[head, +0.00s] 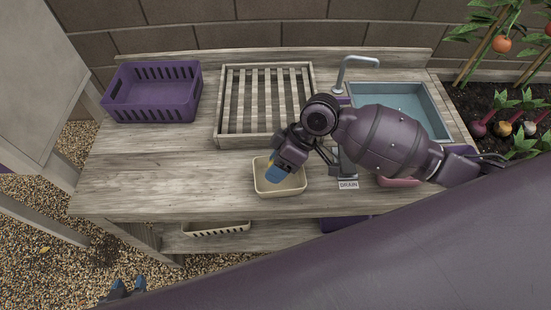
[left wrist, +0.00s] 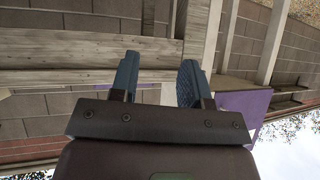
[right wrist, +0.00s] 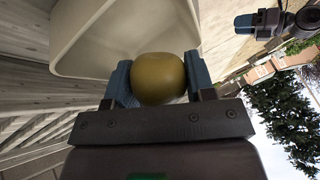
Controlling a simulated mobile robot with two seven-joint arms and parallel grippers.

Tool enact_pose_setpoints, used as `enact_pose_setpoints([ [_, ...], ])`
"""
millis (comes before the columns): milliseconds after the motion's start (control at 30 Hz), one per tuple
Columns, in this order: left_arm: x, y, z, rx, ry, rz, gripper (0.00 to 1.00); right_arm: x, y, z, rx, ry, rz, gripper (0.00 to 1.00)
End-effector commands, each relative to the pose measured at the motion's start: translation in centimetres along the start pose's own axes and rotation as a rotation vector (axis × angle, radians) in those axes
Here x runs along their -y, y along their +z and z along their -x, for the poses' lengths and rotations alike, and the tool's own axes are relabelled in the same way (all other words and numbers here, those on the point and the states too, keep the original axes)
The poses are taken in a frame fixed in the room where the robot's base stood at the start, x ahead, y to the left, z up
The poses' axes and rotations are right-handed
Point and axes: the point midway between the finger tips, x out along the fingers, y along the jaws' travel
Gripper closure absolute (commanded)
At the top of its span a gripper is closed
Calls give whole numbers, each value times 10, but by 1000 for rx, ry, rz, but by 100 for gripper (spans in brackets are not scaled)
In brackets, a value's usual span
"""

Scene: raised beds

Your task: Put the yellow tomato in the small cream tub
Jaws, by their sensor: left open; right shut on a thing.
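The yellow tomato (right wrist: 158,78) sits between the blue fingers of my right gripper (right wrist: 157,88), which is shut on it. In the head view my right gripper (head: 278,173) is over the small cream tub (head: 294,189), and its fingers and wrist hide most of the tomato. The tub stands on the wooden worktop and also shows behind the tomato in the right wrist view (right wrist: 90,45). I cannot tell how far the tomato is above its floor. My left gripper (head: 124,288) is open and empty at the bottom left, away from the bench; its spread fingers fill the left wrist view (left wrist: 158,78).
A purple crate (head: 150,112) and a slatted wooden tray (head: 222,104) stand at the back. A sink (head: 425,105) with a tap (head: 352,65) is at right, behind my right arm. A DRAIN label (head: 348,184) lies right of the tub. A cream basket (head: 215,230) sits below. The worktop's left front is clear.

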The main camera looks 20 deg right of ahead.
Motion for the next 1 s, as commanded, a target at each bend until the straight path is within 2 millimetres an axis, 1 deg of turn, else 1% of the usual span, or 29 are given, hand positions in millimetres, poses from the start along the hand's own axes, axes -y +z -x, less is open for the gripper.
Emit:
enact_pose_setpoints([
  [33, -1, 2, -2, 1, 1, -1, 57, -2, 3, -6, 1, -3, -1, 81],
  [67, -1, 0, -2, -4, 1, -2, 57, -2, 3, -6, 0, -2, -1, 81],
  [233, -1, -16, -6, -36, 5, -5, 57, -3, 3, -6, -1, 1, 1, 81],
  [367, -2, -21, -7, -44, 6, -6, 57, -3, 3, -6, -1, 2, 2, 81],
  [400, -2, -21, -7, -44, 6, -6, 57, -3, 3, -6, -1, 2, 2, 49],
  [467, -1, -20, -7, -42, 5, -6, 57, -3, 3, -6, -1, 2, 1, 40],
  [500, -1, -19, -7, -41, 5, -6, 57, -3, 3, -6, -1, 2, 1, 34],
  [600, -1, -16, -6, -35, 5, -6, 57, -3, 3, -6, -1, 1, 1, 21],
  [767, -1, -12, -6, -27, 4, -6, 57, -3, 3, -6, 0, 1, 1, 21],
  [1000, -1, -12, -6, -27, 4, -6, 57, -3, 3, -6, 0, 1, 0, 21],
])
